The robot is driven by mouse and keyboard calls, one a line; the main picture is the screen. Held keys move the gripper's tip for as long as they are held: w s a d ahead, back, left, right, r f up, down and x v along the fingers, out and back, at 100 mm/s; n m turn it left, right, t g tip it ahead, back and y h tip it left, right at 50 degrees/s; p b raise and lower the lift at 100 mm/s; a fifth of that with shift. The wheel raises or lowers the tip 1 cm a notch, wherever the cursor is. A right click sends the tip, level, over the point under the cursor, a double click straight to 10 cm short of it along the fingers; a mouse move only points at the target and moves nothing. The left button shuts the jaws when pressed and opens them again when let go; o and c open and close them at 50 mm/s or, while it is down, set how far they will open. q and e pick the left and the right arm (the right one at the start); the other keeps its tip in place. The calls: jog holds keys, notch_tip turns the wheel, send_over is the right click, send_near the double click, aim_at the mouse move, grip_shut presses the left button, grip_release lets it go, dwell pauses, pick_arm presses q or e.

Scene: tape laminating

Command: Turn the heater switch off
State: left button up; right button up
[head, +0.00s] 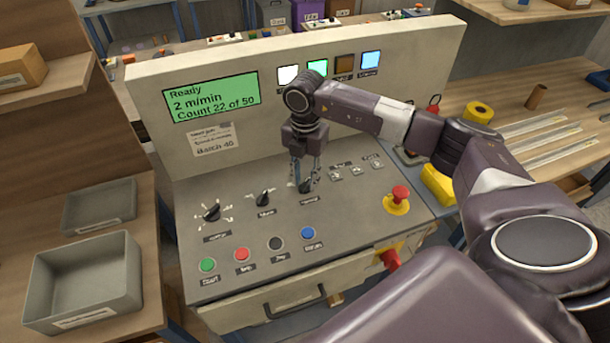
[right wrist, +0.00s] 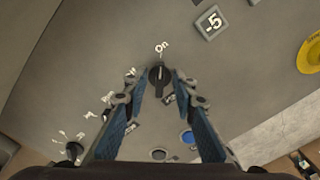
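The heater switch (head: 306,187) is a small black rotary knob, the rightmost of three on the sloping grey control panel (head: 340,225). It also shows in the right wrist view (right wrist: 158,80), with its white pointer line toward the word "On". My right gripper (head: 305,183) reaches down over it from above. In the right wrist view the gripper (right wrist: 159,78) is open, with one blue-padded finger on each side of the knob and gaps between. The knob's own label is partly unreadable. My left gripper is not in view.
A selector knob (head: 212,211) and another knob (head: 264,199) stand to the left. Green (head: 208,265), red, black and blue (head: 307,233) buttons line the front. A red emergency stop (head: 400,194) rises at the right. A lit display (head: 210,98) reads "Ready".

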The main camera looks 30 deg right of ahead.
jog(key=shift+f, duration=0.2)
jog(key=shift+c, duration=0.4)
grip_shut()
